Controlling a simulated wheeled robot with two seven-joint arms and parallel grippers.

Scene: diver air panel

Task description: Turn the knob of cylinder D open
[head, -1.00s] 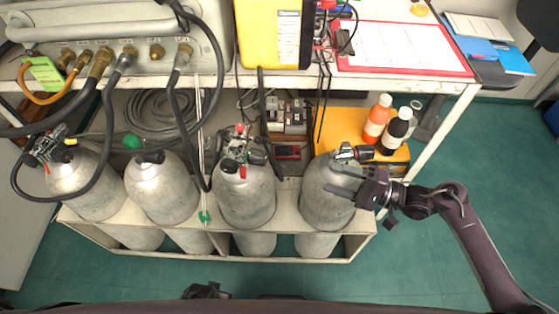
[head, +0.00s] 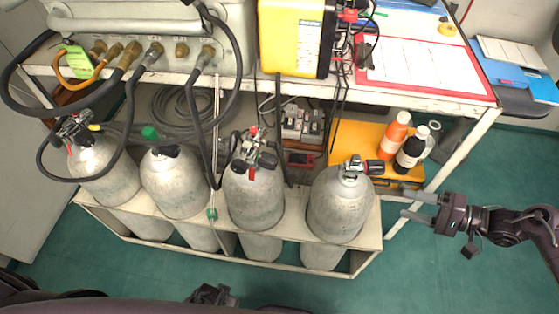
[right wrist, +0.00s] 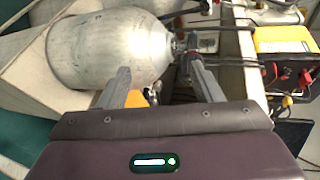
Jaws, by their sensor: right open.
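Several grey cylinders stand in a rack. I take the rightmost one (head: 338,207) as cylinder D; no letter is readable on it. Its valve (head: 352,168) carries a black knob (head: 374,167) pointing right. My right gripper (head: 404,203) is open and empty, to the right of this cylinder and below the knob in the head view, apart from both. In the right wrist view a grey cylinder (right wrist: 108,48) lies beyond the open fingers (right wrist: 165,83), its valve end partly hidden by a finger. A dark part of mine, perhaps the left gripper (head: 214,294), shows at the bottom edge; its jaws are unclear.
The bench edge (head: 440,98) runs above, and a white leg (head: 455,150) stands at right. Hoses hang over the left cylinders.

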